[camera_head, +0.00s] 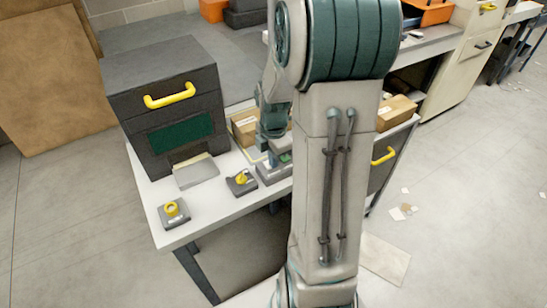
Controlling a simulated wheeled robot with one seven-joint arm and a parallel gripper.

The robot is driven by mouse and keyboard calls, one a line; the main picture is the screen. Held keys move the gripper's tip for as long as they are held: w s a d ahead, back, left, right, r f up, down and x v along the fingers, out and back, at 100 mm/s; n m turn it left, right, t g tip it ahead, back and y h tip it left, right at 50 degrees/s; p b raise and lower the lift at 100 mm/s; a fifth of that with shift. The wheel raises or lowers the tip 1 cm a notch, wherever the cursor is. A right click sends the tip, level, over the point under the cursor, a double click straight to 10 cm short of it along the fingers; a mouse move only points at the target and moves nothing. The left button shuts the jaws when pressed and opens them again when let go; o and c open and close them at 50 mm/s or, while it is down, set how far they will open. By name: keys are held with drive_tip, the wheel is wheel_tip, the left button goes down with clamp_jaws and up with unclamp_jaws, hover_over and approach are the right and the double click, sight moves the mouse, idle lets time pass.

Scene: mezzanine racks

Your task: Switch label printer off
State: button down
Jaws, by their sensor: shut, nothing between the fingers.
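A dark grey box-shaped machine (165,100), apparently the label printer, stands on the white table. It has a yellow handle, a dark green front panel and a pale tray below. A small grey box with a round yellow knob (172,209) sits at the table's front left corner. A second small box with a yellow lever or switch (242,179) sits right of the tray. I cannot tell which control belongs to the printer. My gripper (272,157) is shut and empty, pointing down right of the second box. My arm partly hides it, and contact is unclear.
The white table (213,213) has bare room along its front edge. Cardboard boxes (395,112) lie behind and right of my arm. A drawer with a yellow handle (383,156) is at right. Orange bins (428,12) stand at the back. Paper scraps (397,213) lie on the floor.

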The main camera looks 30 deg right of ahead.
drive_tip(key=shift+f+b, duration=0.25)
drive_tip(key=shift+b, duration=0.15)
drive_tip(key=shift+s+r, duration=0.1)
drive_tip(key=shift+s, duration=0.05)
drive_tip(key=shift+w+a+r+p, duration=0.1)
drive_tip(key=shift+w+r+p, duration=0.1)
drive_tip(key=shift+w, duration=0.25)
drive_tip(key=shift+w+r+p, duration=0.1)
drive_tip(key=shift+w+p, duration=0.05)
drive_tip(key=shift+w, duration=0.25)
drive_tip(key=shift+r, duration=0.1)
wheel_tip(320, 180, up, 14)
drive_tip(key=p, duration=0.2)
drive_tip(key=shift+s, duration=0.2)
